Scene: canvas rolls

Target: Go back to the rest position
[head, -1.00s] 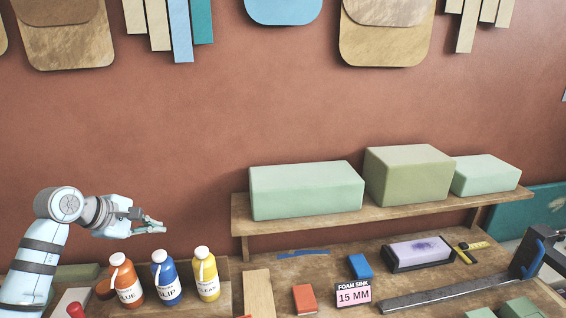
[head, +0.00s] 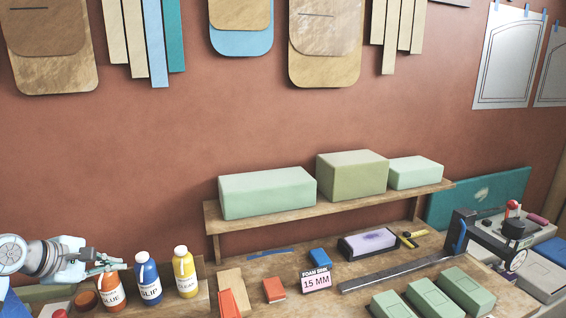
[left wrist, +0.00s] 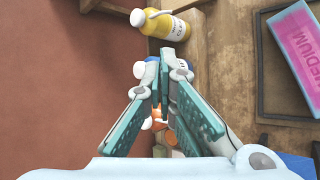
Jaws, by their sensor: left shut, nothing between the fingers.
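My left gripper (head: 118,264) is at the lower left of the head view, in front of the glue bottle's upper part. Its fingers are shut and hold nothing. In the left wrist view the gripper (left wrist: 164,62) points over the bottles, its fingertips close together. The orange glue bottle (head: 111,294) is partly hidden by the gripper. The blue slip bottle (head: 148,282) and the yellow clean bottle (head: 185,274) stand upright to its right. The yellow bottle also shows in the left wrist view (left wrist: 176,28). My right gripper is not in view.
A raised wooden shelf (head: 340,210) carries several green foam blocks. A pink MEDIUM block (left wrist: 295,40) shows in the left wrist view.

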